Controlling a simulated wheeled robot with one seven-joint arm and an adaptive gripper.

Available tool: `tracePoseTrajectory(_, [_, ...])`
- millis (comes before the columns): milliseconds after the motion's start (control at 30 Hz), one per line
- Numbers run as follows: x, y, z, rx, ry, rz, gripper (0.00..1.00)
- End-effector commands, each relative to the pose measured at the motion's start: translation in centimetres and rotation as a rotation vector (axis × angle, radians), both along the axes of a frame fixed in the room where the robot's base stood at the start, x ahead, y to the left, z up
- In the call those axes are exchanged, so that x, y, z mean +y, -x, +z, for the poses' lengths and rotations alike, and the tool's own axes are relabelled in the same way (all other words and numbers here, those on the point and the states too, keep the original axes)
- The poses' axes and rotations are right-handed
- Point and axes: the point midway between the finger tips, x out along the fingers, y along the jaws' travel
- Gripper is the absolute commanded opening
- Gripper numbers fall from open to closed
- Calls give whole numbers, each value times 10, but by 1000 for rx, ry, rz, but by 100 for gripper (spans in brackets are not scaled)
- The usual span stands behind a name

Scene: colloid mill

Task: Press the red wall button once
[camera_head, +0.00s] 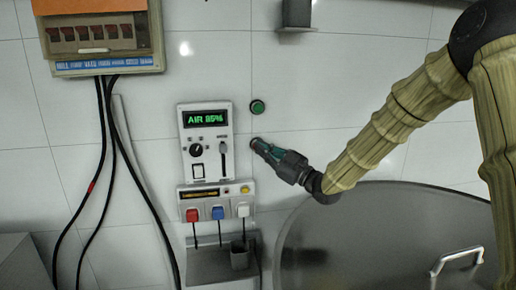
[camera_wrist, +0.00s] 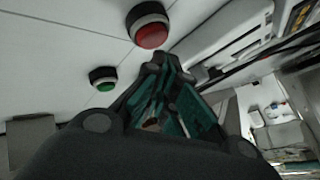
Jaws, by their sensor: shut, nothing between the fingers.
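The red wall button (camera_wrist: 151,36) shows in the wrist view as a red cap in a dark collar on the white tiled wall. It lies just beyond and slightly left of my fingertips, with a small gap apparent; I cannot tell whether they touch. My gripper (camera_wrist: 162,62) is shut and empty, with its fingers pointing toward the wall. In the head view my gripper (camera_head: 257,145) is at the wall, just below the green button (camera_head: 257,107). The red button cannot be seen there and appears hidden behind my gripper. The green button (camera_wrist: 103,78) also shows in the wrist view.
A control panel (camera_head: 207,146) reading "AIR 85%" is left of my gripper, above a socket strip (camera_head: 214,192) with plugs. A small shelf (camera_head: 208,268) sits lower. A large round metal lid (camera_head: 380,245) with a handle lies below my arm. Cables hang from a breaker box (camera_head: 103,38).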

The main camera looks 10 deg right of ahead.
Motion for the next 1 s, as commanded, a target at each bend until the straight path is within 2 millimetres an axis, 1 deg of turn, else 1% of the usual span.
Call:
tracePoseTrajectory(300, [1, -8, 0, -1, 1, 0, 0])
tracePoseTrajectory(1000, [1, -11, 0, 0, 0, 0, 0])
